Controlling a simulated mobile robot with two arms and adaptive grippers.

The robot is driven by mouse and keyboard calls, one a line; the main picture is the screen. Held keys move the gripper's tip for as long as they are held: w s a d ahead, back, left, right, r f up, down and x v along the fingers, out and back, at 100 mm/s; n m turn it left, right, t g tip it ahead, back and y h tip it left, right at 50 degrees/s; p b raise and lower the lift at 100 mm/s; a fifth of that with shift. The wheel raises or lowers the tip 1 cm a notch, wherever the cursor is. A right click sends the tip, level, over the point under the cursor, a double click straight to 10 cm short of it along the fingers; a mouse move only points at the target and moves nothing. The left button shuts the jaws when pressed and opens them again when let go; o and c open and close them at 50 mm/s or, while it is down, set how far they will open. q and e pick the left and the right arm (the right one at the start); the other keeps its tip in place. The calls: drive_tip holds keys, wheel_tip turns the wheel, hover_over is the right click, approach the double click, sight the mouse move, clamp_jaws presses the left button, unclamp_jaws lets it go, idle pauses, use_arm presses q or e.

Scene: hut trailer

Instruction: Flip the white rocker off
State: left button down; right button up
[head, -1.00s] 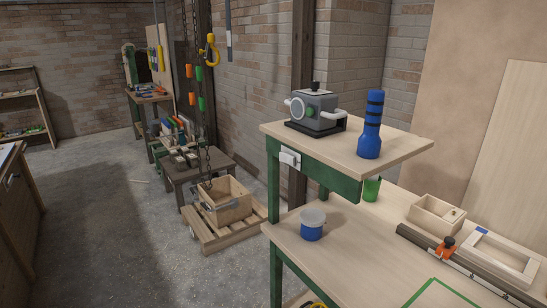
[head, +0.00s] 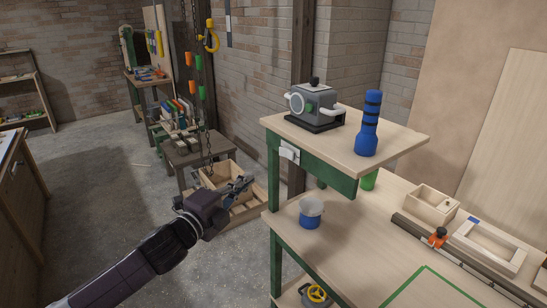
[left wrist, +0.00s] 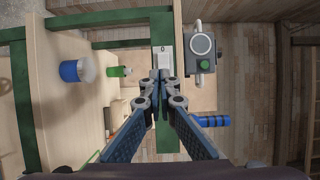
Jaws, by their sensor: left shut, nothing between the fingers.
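The white rocker switch (head: 289,152) is a small white box on the front of the green rail under the raised shelf. In the left wrist view the white rocker (left wrist: 165,48) shows straight beyond the fingertips, with a dark mark on its face. My left gripper (head: 246,182) is shut and empty, to the left of the rocker and lower in the head view. In the left wrist view the closed fingers of the left gripper (left wrist: 163,76) point at the rocker's lower part; whether they touch cannot be told there. My right gripper is not in view.
The raised shelf (head: 398,141) carries a grey machine (head: 315,104) and a blue bottle (head: 368,125). A wooden crate (head: 215,176) stands behind my left gripper. Floor at left is clear.

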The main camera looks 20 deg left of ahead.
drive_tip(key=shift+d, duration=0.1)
use_arm(q)
drive_tip(key=p, duration=0.5)
approach(286, 154)
drive_tip(key=w, duration=0.7)
drive_tip(key=shift+w+a+f, duration=0.25)
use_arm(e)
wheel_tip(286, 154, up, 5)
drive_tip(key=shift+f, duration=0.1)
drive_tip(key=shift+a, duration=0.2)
